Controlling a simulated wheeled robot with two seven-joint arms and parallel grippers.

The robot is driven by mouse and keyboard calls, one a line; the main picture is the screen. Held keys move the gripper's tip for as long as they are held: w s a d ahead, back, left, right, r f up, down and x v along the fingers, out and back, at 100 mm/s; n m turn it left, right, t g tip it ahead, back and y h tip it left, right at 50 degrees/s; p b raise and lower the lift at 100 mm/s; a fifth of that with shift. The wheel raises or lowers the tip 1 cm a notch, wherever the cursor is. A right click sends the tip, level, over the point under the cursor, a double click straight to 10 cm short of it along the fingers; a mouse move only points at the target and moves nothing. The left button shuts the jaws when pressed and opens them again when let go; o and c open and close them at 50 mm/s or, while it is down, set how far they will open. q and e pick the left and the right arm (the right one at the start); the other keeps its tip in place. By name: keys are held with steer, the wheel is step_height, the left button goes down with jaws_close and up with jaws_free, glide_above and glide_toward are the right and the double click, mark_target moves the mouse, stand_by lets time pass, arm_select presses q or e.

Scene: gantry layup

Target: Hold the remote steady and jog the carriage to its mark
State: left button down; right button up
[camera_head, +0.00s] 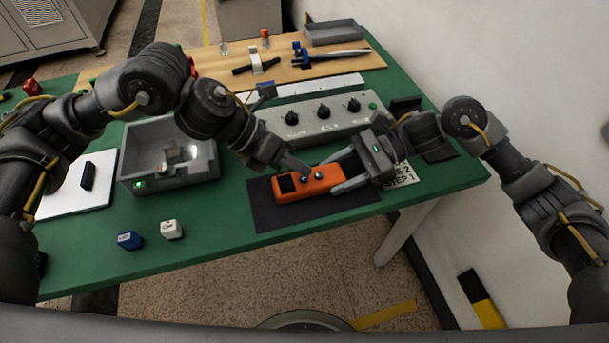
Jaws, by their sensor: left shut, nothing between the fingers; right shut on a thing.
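The orange remote (318,186) lies on a dark mat (270,215) near the front right of the green table. It has a dark screen at its left end and small round buttons on top. My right gripper (345,178) is shut on the remote's right end. My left gripper (305,172) is shut and empty, its tips at the remote's top by the buttons; I cannot tell whether they touch. A white strip (335,88) lies behind the control box, with a small blue block (266,87) near its left part. I cannot tell whether that block is the carriage.
A grey control box (325,128) with several black knobs stands behind the remote. A grey open bin (145,165) with a green light is left of the mat. Blue (129,240) and white (172,229) cubes stand at the front. A wooden board (340,65) with tools lies behind.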

arm_select(q)
steer(key=shift+f, duration=0.15)
stand_by(0.3)
steer(key=shift+f, duration=0.3)
steer(key=shift+f, duration=0.4)
stand_by(0.5)
steer(key=shift+r, duration=3.35)
stand_by(2.4)
steer(key=shift+r, duration=1.9)
